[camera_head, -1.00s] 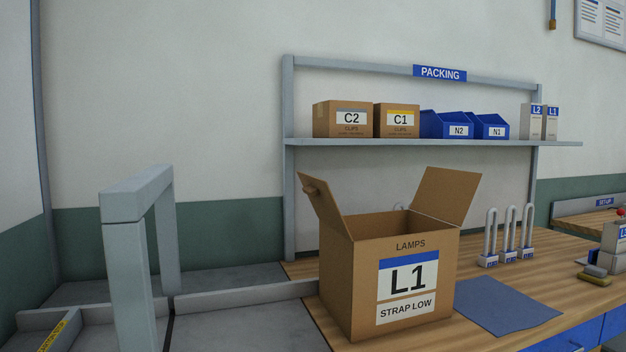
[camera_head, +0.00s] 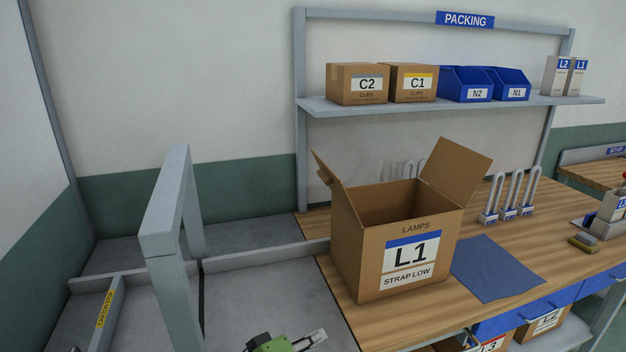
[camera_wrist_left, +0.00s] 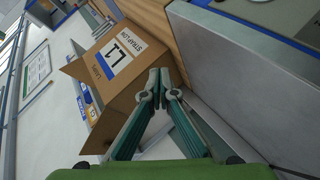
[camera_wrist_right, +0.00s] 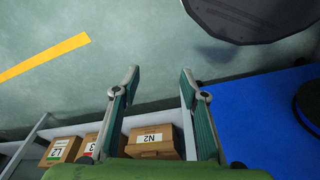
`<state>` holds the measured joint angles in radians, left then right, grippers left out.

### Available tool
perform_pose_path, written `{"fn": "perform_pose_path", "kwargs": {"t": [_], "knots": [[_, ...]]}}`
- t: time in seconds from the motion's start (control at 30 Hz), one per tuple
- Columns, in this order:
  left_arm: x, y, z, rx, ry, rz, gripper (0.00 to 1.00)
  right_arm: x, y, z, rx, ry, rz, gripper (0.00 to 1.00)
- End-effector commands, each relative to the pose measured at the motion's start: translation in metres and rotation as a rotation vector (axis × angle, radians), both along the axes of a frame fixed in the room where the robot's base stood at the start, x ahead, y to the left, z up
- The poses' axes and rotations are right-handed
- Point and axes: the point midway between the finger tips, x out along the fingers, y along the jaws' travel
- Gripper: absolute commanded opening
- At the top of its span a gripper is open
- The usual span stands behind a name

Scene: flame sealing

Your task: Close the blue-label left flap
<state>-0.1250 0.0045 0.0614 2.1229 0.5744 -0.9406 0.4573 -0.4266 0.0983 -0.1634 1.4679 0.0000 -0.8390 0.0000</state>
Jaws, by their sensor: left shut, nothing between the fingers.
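The cardboard box with the blue-striped L1 label (camera_head: 360,270) stands on the wooden bench, its top open. Its left flap (camera_head: 329,171) and right flap (camera_head: 457,172) both stand up and lean outward. In the left wrist view the box (camera_wrist_left: 103,78) shows turned on its side, just beyond the fingertips. My left gripper (camera_head: 318,338) is at the bottom edge of the head view, in front of and below the box, apart from it. In its wrist view the left fingertips (camera_wrist_left: 158,82) meet, with nothing between them. My right gripper (camera_wrist_right: 160,74) is open and empty over the floor.
A grey frame (camera_head: 165,225) stands left of the box over a grey conveyor surface (camera_head: 265,290). A blue mat (camera_head: 497,270) and upright holders (camera_head: 510,195) are to its right. A shelf (camera_head: 450,106) with cartons and blue bins hangs behind.

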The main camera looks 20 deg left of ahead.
Motion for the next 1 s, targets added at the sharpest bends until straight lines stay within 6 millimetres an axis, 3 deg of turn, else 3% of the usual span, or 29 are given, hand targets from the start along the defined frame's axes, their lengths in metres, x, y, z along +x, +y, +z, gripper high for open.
{"fn": "perform_pose_path", "kwargs": {"t": [0.03, 0.2, 0.3, 0.43, 0.63, 0.77, 1.0], "knots": [[0.022, 0.003, 0.022, -0.100, -0.048, 0.039, 0.00, -0.016, -0.002, -0.024, -0.002, 0.021, 0.002, 0.40], [0.078, 0.024, 0.098, -0.463, -0.189, 0.158, 0.00, -0.068, -0.011, -0.085, -0.008, 0.056, 0.011, 0.40], [0.103, 0.044, 0.139, -0.672, -0.260, 0.212, 0.00, -0.100, -0.017, -0.111, -0.010, 0.074, 0.015, 0.40], [0.122, 0.067, 0.177, -0.887, -0.326, 0.262, 0.00, -0.136, -0.024, -0.131, -0.013, 0.091, 0.019, 0.40], [0.135, 0.086, 0.201, -1.044, -0.366, 0.293, 0.00, -0.161, -0.029, -0.141, -0.015, 0.100, 0.023, 0.40], [0.144, 0.087, 0.207, -1.058, -0.370, 0.295, 0.00, -0.163, -0.029, -0.139, -0.015, 0.099, 0.024, 0.40], [0.184, 0.080, 0.221, -1.052, -0.370, 0.294, 0.00, -0.163, -0.029, -0.131, -0.015, 0.100, 0.023, 0.40]]}}
